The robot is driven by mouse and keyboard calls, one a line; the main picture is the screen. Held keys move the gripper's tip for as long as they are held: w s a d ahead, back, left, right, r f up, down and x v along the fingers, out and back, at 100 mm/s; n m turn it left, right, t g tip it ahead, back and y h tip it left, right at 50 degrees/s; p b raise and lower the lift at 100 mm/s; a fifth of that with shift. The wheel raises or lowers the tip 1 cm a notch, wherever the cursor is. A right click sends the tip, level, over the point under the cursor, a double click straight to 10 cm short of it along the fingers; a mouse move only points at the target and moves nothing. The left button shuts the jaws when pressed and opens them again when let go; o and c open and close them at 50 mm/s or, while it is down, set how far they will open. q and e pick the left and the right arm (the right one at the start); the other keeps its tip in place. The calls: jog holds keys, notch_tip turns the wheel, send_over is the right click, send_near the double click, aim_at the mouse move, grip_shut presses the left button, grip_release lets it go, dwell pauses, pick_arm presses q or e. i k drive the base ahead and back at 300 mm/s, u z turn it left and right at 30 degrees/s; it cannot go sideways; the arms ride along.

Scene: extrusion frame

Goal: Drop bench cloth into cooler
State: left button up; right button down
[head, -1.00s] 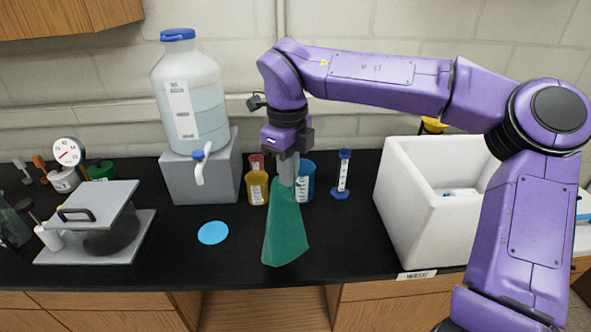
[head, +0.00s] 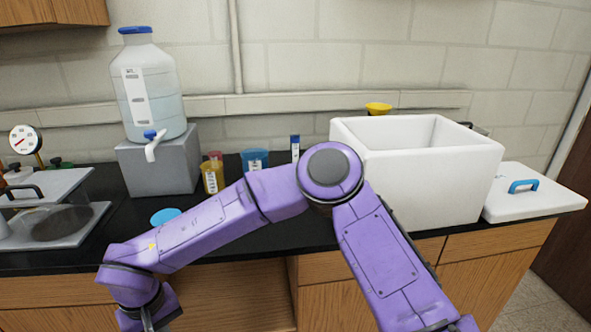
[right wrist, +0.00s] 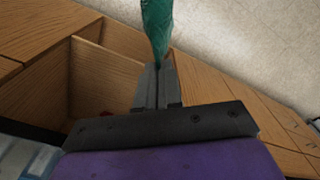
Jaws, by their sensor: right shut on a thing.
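The green bench cloth (right wrist: 157,25) shows in the right wrist view, pinched between the fingertips of my right gripper (right wrist: 157,68) and extending past them. The head view does not show the cloth; only the top of the right gripper shows there, cut off by the bottom edge at lower left. The white cooler (head: 435,190) stands open on the right part of the bench, partly behind my right arm. Its floor and contents are hidden by its front wall. My left gripper is not in view.
The cooler's lid (head: 545,204) with a blue handle lies right of it. A jug (head: 150,95) on a grey block (head: 160,165), beakers (head: 212,177) and a blue disc (head: 165,216) stand or lie left. A yellow funnel (head: 379,108) is behind the cooler. Wooden cabinets (head: 495,262) are below the bench.

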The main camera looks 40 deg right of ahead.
aim_at(434, 171)
jog(key=u, duration=1.95)
jog(key=k, duration=1.95)
jog(key=z, duration=1.95)
